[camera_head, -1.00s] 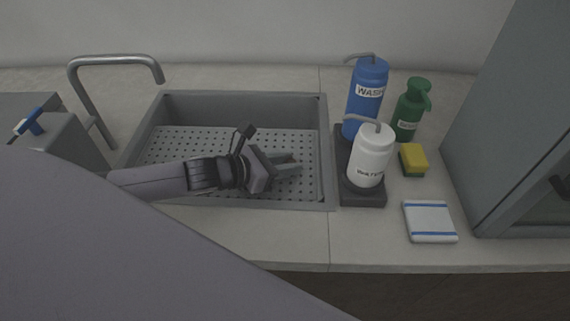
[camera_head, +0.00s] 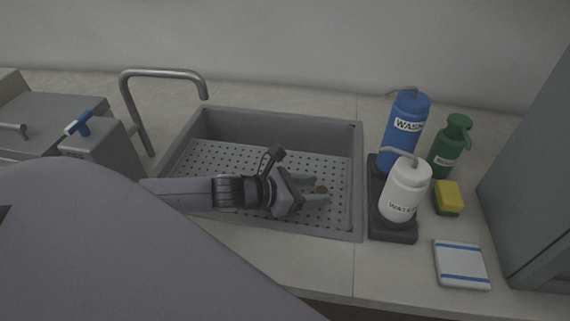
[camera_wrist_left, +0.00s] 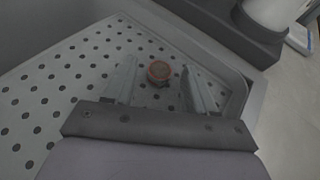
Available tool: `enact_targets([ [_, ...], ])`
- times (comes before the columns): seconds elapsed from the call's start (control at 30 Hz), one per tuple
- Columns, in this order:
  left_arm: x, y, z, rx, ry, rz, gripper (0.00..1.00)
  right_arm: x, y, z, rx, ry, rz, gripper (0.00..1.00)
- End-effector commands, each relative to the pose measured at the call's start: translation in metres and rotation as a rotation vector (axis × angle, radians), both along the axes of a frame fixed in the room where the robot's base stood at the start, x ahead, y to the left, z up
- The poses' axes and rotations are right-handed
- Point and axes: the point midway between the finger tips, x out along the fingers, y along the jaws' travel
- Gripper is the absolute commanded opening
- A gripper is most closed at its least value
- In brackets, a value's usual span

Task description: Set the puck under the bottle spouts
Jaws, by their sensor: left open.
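The puck (camera_wrist_left: 159,71) is a small round piece with an orange-red rim and a greyish top. It stands on the perforated sink floor between my left fingers, with a gap on each side in the left wrist view. In the head view the puck (camera_head: 321,190) shows as a small brown spot at the fingertips. My left gripper (camera_head: 322,189) is open over the sink floor; it also shows in the left wrist view (camera_wrist_left: 160,78). A blue WASH bottle (camera_head: 404,135) and a white WATER bottle (camera_head: 406,192), both with bent spouts, stand on a dark base (camera_head: 393,233). My right gripper is out of view.
The sink (camera_head: 361,170) has raised walls around the puck. A faucet (camera_head: 165,73) arches over its left side. A green bottle (camera_head: 446,150), a yellow sponge (camera_head: 448,197) and a folded cloth (camera_head: 461,264) lie right of the base. A grey cabinet (camera_head: 535,190) stands far right.

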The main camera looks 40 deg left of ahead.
Motion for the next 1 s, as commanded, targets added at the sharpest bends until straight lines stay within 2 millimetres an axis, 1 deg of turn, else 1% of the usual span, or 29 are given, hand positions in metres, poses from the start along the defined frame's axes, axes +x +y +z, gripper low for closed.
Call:
enact_targets([
  [0.1,-0.015,0.008,0.005,0.005,0.003,-0.003,0.56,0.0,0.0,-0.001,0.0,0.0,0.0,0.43],
  [0.4,-0.044,0.025,0.019,0.002,0.003,-0.002,0.56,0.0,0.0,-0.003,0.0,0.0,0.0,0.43],
  [0.73,-0.065,0.037,0.03,0.003,0.002,-0.005,0.56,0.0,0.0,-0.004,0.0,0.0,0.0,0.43],
  [1.0,-0.078,0.045,0.037,-0.001,0.003,0.001,0.56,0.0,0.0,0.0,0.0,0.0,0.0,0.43],
])
